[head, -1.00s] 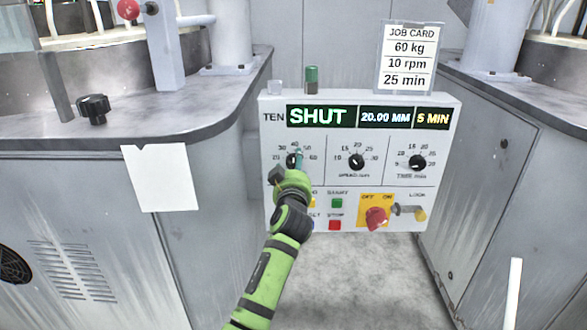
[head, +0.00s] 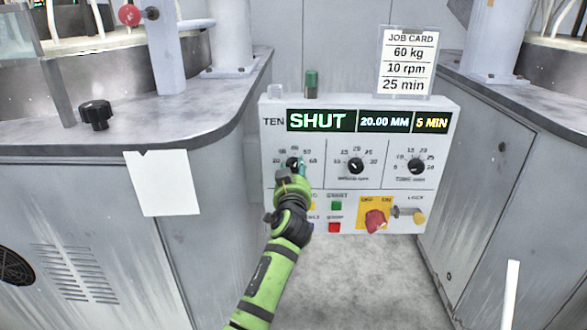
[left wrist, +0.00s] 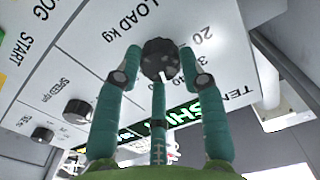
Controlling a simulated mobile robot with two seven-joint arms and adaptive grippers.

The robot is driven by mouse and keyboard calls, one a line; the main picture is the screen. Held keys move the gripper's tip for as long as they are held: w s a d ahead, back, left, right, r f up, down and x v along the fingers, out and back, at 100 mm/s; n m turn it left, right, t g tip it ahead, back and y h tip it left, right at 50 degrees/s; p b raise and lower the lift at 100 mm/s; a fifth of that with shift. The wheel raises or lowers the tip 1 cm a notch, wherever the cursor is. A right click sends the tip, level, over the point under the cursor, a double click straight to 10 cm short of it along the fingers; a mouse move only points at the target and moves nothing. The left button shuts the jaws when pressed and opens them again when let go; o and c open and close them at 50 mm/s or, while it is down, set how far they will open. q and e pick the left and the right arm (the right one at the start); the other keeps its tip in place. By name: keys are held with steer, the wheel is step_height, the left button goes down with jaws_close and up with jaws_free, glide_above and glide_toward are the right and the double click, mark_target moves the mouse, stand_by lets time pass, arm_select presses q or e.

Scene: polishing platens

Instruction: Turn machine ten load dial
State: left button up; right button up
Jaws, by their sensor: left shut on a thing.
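The control panel (head: 445,140) of machine ten shows "TEN", "SHUT", "20.00 MM" and "5 MIN". Its black load dial (head: 293,163) is the leftmost of three dials and is partly hidden by my left gripper (head: 294,172). In the left wrist view the load dial (left wrist: 160,58) sits under the "LOAD kg" label. The teal fingers of my left gripper (left wrist: 158,75) close around it from several sides. Its pointer is too small to read surely. My right gripper is not in view.
The job card (head: 407,60) above the panel reads 60 kg, 10 rpm, 25 min. The speed dial (head: 355,166) and time dial (head: 416,167) are to the right. A red switch (head: 376,221) on yellow is below. Grey machine cabinets (head: 90,220) flank the panel.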

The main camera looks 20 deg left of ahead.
arm_select(q)
steer(key=shift+r+m, duration=0.2)
steer(key=shift+m, duration=0.3)
steer(key=shift+m+p, duration=0.55)
steer(key=shift+m, duration=0.35)
steer(key=m+p, duration=0.1)
steer(key=m, duration=0.3)
steer(key=shift+m+p, duration=0.3)
steer(key=shift+p, duration=0.1)
steer(key=shift+m+p, duration=0.85)
steer(key=shift+m, duration=1.35)
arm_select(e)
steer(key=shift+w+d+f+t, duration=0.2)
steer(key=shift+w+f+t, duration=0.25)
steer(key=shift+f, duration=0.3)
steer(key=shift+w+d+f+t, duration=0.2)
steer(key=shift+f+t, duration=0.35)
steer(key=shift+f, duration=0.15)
arm_select(q)
steer(key=o, duration=1.1)
steer(key=shift+f, duration=0.1)
steer(key=shift+o, duration=0.2)
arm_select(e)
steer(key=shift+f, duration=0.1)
arm_select(q)
steer(key=shift+f, duration=0.1)
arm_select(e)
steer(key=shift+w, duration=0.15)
